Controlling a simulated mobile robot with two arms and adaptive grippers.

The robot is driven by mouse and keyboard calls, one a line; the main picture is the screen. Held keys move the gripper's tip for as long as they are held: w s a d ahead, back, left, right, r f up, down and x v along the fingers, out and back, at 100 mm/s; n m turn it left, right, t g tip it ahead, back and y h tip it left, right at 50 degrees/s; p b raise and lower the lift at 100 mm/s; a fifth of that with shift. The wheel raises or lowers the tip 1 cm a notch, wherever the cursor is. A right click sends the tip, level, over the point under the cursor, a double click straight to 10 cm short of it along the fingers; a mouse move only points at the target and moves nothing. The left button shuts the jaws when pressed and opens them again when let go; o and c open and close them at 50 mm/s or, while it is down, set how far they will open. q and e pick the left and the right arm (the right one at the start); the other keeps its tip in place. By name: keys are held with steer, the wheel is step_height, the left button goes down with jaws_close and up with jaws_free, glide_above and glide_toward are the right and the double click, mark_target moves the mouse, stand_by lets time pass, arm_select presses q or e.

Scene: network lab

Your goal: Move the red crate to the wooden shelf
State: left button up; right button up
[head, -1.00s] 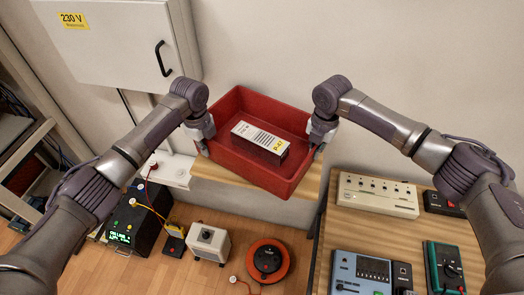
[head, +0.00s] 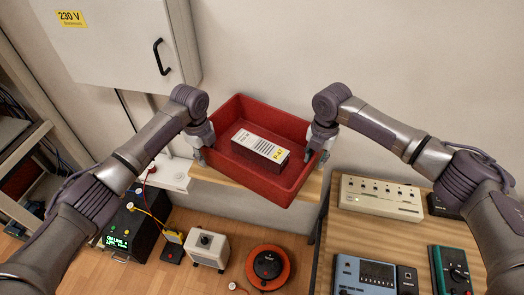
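The red crate (head: 262,178) sits on the wooden shelf (head: 311,188) against the wall, turned at an angle. A white box with a yellow label (head: 260,143) lies inside it. My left gripper (head: 204,153) is at the crate's left wall, and my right gripper (head: 315,156) is at its right wall. Each gripper's fingers look spread around the wall's rim, with the outer finger standing off outside. Contact with the rim is hard to make out. The crate's underside is hidden.
A wall cabinet (head: 120,45) hangs at the upper left. A bench (head: 345,235) with several instruments stands at the lower right. On the floor below are an orange reel (head: 268,267), a white box with a knob (head: 208,248) and a black power unit (head: 130,232).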

arm_select(q)
step_height(320, 180, up, 12)
steer(key=shift+s, duration=0.2)
arm_select(e)
step_height(320, 180, up, 12)
steer(key=shift+d, duration=0.15)
stand_by(0.3)
arm_select(q)
steer(key=shift+a, duration=0.1)
arm_select(e)
steer(key=shift+s+f, duration=0.1)
stand_by(0.3)
